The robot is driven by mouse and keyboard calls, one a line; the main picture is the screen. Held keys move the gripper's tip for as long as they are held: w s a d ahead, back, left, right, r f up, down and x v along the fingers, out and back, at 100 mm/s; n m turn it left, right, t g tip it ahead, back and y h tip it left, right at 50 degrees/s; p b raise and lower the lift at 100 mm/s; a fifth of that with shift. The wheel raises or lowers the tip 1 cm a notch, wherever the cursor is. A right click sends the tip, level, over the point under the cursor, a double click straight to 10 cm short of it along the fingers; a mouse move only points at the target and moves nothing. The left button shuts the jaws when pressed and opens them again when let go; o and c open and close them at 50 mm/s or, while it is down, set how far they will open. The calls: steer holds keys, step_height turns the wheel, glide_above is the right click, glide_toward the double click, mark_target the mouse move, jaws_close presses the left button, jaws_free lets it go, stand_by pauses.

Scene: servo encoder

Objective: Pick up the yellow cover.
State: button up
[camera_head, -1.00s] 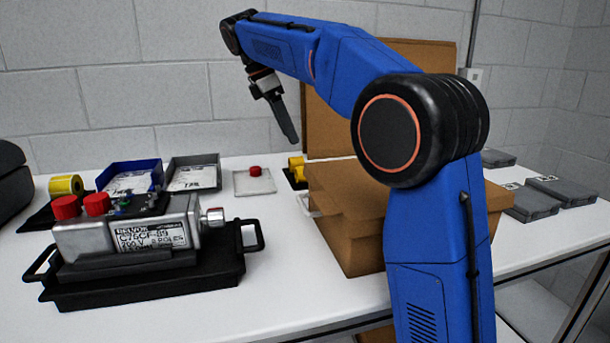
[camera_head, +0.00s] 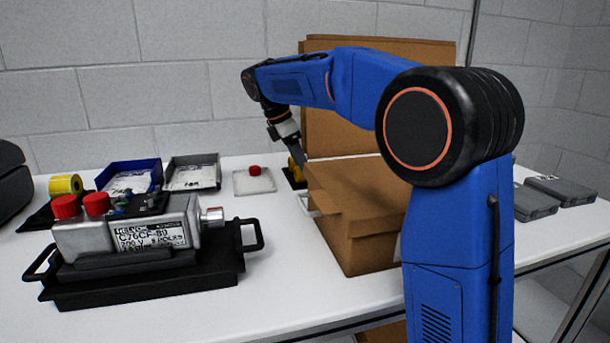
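A small yellow piece (camera_head: 293,168) stands on a dark base at the back of the table, left of the cardboard box. It is partly hidden by my gripper. A second yellow piece, round with a hole (camera_head: 65,184), lies at the far left. I cannot tell from looks alone which is the cover. My gripper (camera_head: 299,156) points down at the first yellow piece, with its tips close to it in the picture. The fingers show edge-on, so contact and opening cannot be told.
An open cardboard box (camera_head: 360,215) stands right beside my gripper. A servo motor with red caps (camera_head: 130,232) sits on a black tray (camera_head: 150,290) at front left. A blue bin (camera_head: 128,165), a grey bin (camera_head: 193,160) and a white plate with a red knob (camera_head: 254,182) stand behind.

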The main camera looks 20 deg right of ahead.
steer(key=shift+d+f, duration=0.1)
steer(key=shift+f, duration=0.1)
steer(key=c, duration=1.1)
